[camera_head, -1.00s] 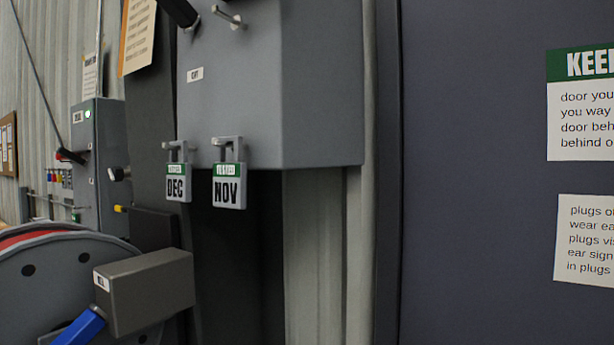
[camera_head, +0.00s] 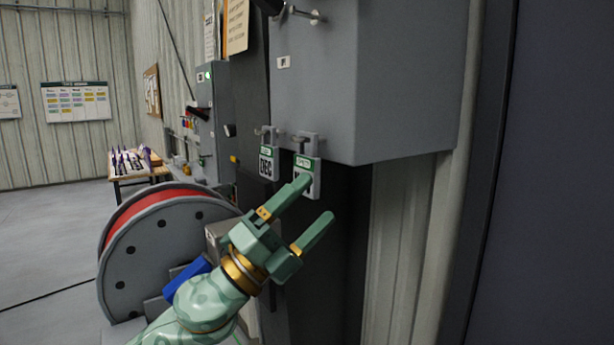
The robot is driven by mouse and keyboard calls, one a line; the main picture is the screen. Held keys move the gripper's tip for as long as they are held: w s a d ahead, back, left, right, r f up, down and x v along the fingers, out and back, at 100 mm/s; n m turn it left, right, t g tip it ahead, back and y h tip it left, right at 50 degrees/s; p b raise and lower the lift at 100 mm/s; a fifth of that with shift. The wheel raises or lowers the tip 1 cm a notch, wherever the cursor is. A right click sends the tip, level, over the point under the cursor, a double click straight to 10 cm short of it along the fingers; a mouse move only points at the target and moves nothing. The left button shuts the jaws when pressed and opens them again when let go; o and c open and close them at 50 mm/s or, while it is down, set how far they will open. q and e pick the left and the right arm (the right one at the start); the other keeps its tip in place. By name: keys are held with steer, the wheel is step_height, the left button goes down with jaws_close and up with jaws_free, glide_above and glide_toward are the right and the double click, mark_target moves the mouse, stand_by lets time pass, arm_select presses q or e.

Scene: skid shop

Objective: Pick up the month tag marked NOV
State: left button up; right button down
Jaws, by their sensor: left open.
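The NOV tag (camera_head: 313,165) is white with a green top band and hangs from a hook under the grey box. Its lettering is mostly hidden behind a finger of my left gripper; it read NOV in the earlier frame. The DEC tag (camera_head: 267,163) hangs on a hook just left of it. My left gripper (camera_head: 317,200) is open, with nothing between its fingers. My right gripper is not in view.
A red reel with grey flanges (camera_head: 135,240) stands at lower left. A grey switch box (camera_head: 215,120) and a table (camera_head: 135,172) are farther back. The dark door (camera_head: 560,200) fills the right side.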

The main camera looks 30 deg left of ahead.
arm_select(q)
steer(key=s+d+r+m+g+h, duration=0.3)
steer(key=r+m+g+h, duration=0.4)
steer(key=m, duration=0.5)
steer(key=m+g+y, duration=0.2)
steer(key=y, duration=1.1)
glide_toward(303, 157)
steer(key=shift+y, duration=0.4)
steer(key=p+x, duration=0.4)
steer(key=x, duration=0.1)
steer(key=p+x, duration=0.4)
steer(key=x, duration=0.1)
steer(key=shift+w+d+r, duration=0.1)
steer(key=shift+d+r, duration=0.05)
steer(key=shift+d, duration=0.15)
steer(key=shift+w+d, duration=0.1)
steer(key=shift+w, duration=0.1)
steer(key=c, duration=1.1)
